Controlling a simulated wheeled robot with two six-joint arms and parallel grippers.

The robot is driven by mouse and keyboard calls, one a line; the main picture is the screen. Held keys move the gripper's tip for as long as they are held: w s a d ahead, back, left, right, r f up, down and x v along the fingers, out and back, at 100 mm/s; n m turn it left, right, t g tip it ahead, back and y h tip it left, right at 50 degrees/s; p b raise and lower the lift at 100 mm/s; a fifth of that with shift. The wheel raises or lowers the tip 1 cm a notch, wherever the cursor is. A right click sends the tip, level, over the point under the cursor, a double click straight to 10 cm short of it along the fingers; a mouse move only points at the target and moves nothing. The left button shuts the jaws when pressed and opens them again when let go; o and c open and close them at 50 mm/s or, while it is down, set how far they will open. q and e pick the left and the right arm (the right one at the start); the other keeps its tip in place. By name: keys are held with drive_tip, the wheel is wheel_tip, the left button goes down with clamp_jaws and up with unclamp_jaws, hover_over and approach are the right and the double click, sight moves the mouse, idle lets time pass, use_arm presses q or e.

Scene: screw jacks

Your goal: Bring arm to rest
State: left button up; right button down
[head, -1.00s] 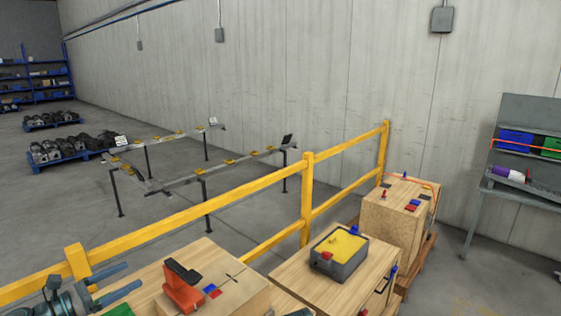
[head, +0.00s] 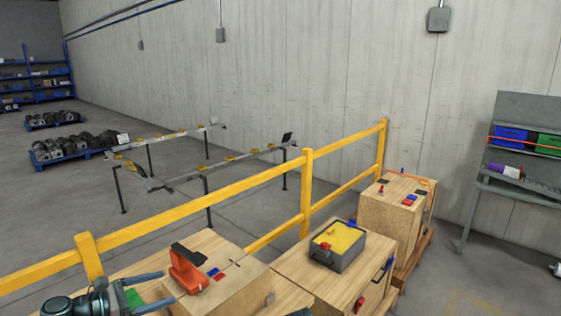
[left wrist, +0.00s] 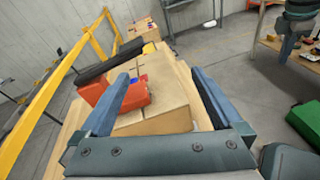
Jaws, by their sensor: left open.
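My left gripper (head: 160,290) is at the bottom left of the head view, its two blue fingers apart and nothing between them. It also shows in the left wrist view (left wrist: 160,76), open. An orange-red screw jack with a black top (head: 187,272) stands on a wooden box just beyond and to the right of the fingers. In the left wrist view the jack (left wrist: 136,92) shows behind and partly between the fingers; whether they touch it is unclear.
A yellow rail (head: 200,197) runs behind the wooden boxes. A grey bin with yellow contents (head: 343,261) sits on the middle box (head: 290,258). A workbench (head: 478,195) stands at the right.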

use_arm(q)
drive_tip(key=s+d+f+m+g+y+b, duration=0.2)
drive_tip(key=d+f+m+g, duration=0.2)
drive_tip(key=d+f+m, duration=0.35)
drive_tip(key=s+d+f+m+g+y+b, duration=0.25)
drive_tip(key=d+f+m+g, duration=0.2)
drive_tip(key=d+f, duration=0.55)
drive_tip(key=s+d+f+m+g+y+b, duration=0.1)
drive_tip(key=s+d+f+m+y+b, duration=0.3)
drive_tip(key=s+d+f+m+y, duration=0.4)
drive_tip(key=s+m+y, duration=0.1)
drive_tip(key=m, duration=0.6)
drive_tip(key=shift+s+f+m+g, duration=0.3)
drive_tip(key=shift+f+g, duration=0.05)
drive_tip(key=shift+c, duration=0.2)
